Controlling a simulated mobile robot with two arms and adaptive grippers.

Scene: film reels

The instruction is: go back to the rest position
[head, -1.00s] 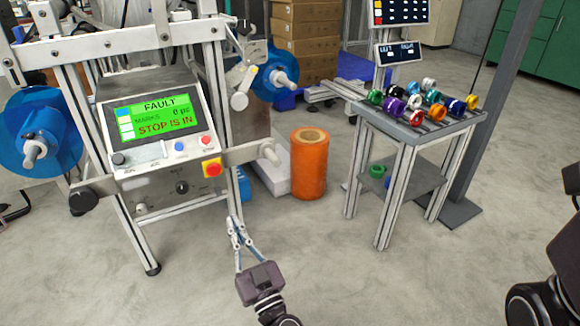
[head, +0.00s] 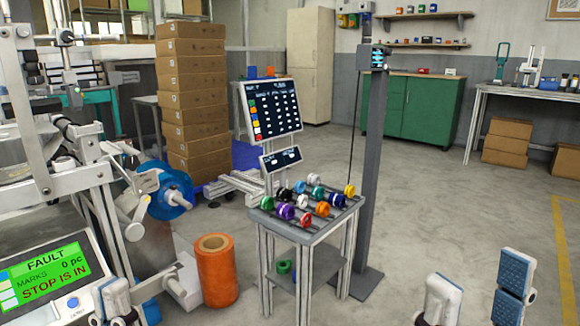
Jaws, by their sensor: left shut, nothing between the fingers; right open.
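My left gripper (head: 114,290) shows at the lower left in the head view, in front of the machine's panel. Its pale fingers are shut and empty, and most of its arm is below the picture. My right gripper (head: 478,282) stands at the lower right with its two padded fingers wide apart. Nothing is between them, and grey floor shows behind.
The machine's screen (head: 45,275) reads FAULT and STOP IS IN. An orange roll (head: 216,272) stands on the floor beside it. A small table (head: 307,236) holds several coloured reels, with a grey post (head: 370,170) behind.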

